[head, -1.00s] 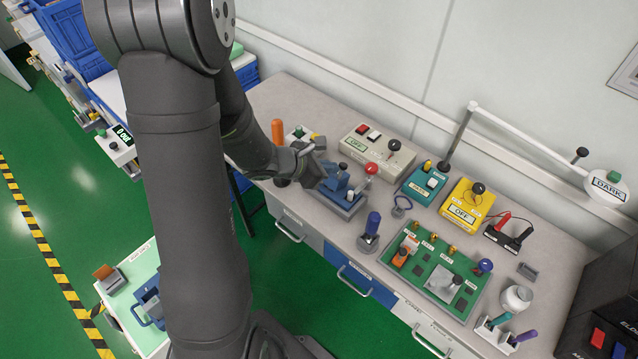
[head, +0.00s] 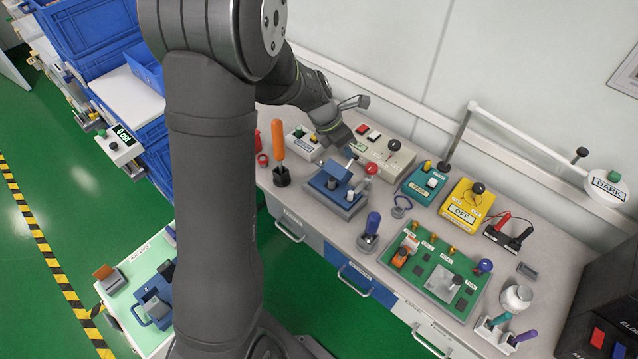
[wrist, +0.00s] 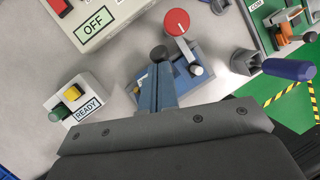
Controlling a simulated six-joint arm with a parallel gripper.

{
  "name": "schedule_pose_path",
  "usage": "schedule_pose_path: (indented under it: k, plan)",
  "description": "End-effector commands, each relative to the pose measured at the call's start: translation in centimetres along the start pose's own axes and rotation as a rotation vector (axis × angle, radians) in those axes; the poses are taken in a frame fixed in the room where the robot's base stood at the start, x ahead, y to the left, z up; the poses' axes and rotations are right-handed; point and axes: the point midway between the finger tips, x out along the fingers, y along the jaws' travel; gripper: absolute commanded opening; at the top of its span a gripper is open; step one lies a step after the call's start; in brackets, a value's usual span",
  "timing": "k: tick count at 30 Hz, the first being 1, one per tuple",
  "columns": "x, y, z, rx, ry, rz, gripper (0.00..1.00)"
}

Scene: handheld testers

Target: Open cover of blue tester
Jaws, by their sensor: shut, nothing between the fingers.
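The blue tester (head: 343,203) stands on the bench. It has a blue plate-like upper part (head: 334,171), a red ball knob (head: 371,169) and a pale cylinder. I cannot tell exactly how far its cover is raised. My gripper (head: 341,140) is above and behind the tester's left part, apart from the red knob. In the wrist view, the shut fingers (wrist: 162,85) point toward the tester and hide part of its blue base (wrist: 186,62). The red knob (wrist: 177,22) shows just beyond a dark round knob (wrist: 160,53).
A white READY box (head: 303,143) stands left of the tester and a white OFF box (head: 385,152) behind it. An orange-handled tool (head: 278,140) stands to the left and a blue-handled one (head: 372,222) to the front right. A green board (head: 410,270) lies further right.

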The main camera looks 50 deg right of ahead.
Motion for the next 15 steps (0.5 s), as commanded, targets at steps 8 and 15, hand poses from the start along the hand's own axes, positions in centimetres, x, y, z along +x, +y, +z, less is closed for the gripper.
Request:
schedule_pose_path:
  k: [8,15]
  plan:
    - [1.4,1.0,2.1,-0.056,0.206,-0.060,0.00]
    - [2.8,1.8,3.4,-0.072,0.242,-0.072,0.00]
